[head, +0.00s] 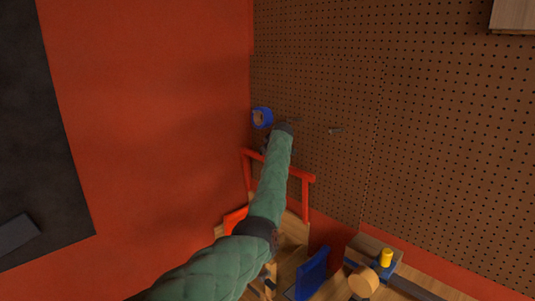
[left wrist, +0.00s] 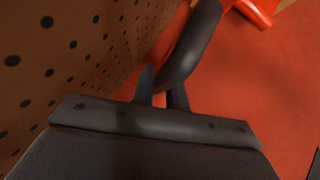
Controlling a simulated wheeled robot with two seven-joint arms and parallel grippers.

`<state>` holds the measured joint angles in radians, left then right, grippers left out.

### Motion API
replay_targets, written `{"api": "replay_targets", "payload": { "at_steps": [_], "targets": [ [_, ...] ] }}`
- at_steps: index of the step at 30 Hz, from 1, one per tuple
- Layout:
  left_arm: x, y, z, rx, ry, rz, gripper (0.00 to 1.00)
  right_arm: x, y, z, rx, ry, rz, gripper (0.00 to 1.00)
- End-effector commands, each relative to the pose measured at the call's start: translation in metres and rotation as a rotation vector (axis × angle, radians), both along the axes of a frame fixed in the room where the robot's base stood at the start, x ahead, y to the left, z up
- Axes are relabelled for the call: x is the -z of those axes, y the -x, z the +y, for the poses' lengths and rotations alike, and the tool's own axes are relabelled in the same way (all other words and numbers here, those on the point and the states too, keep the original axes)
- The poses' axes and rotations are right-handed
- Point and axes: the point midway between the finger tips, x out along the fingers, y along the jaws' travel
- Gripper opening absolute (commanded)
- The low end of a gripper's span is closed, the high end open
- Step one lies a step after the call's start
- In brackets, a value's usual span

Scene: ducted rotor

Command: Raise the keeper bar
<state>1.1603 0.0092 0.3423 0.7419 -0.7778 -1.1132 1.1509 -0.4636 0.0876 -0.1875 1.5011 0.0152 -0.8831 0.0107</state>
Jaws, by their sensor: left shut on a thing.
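In the left wrist view, my left gripper (left wrist: 162,90) is shut on a dark, rounded, curved bar (left wrist: 190,45). The bar runs up from between the fingers toward the top of the view. I cannot tell for sure that it is the keeper bar. In the head view, my left arm reaches up and away to the pegboard corner. Its wrist hides the fingers and most of what they hold. A red frame (head: 306,190) with a top rail and upright posts stands behind the forearm. My right gripper is not in view.
Below right are a blue panel (head: 313,270), a yellow cylinder (head: 386,257) and a round wooden piece (head: 363,281). A red wall stands left.

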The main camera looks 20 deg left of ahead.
Motion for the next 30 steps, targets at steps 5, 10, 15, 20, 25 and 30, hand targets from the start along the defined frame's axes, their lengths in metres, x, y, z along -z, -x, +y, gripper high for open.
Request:
{"api": "replay_targets", "payload": {
  "at_steps": [5, 10, 15, 20, 25, 30],
  "targets": [
    [0.0014, -0.0003, -0.0005, 0.0, 0.002, 0.001, 0.0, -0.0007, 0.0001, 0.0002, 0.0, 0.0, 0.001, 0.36],
    [0.0014, -0.0002, -0.0006, 0.0, 0.002, 0.001, 0.0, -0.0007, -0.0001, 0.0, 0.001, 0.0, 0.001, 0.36],
    [0.0014, -0.0002, -0.0005, 0.001, 0.002, 0.001, 0.36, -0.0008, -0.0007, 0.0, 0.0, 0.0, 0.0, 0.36],
    [0.0008, -0.0002, -0.0005, 0.0, 0.001, 0.0, 0.36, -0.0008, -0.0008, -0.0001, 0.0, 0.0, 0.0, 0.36],
    [0.0, 0.0003, -0.0012, 0.0, 0.001, -0.001, 0.36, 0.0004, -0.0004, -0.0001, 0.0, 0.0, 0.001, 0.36],
    [-0.0057, 0.0062, -0.0082, -0.001, 0.001, -0.002, 0.36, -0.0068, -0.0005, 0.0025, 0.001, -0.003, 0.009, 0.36]
  ]
}}
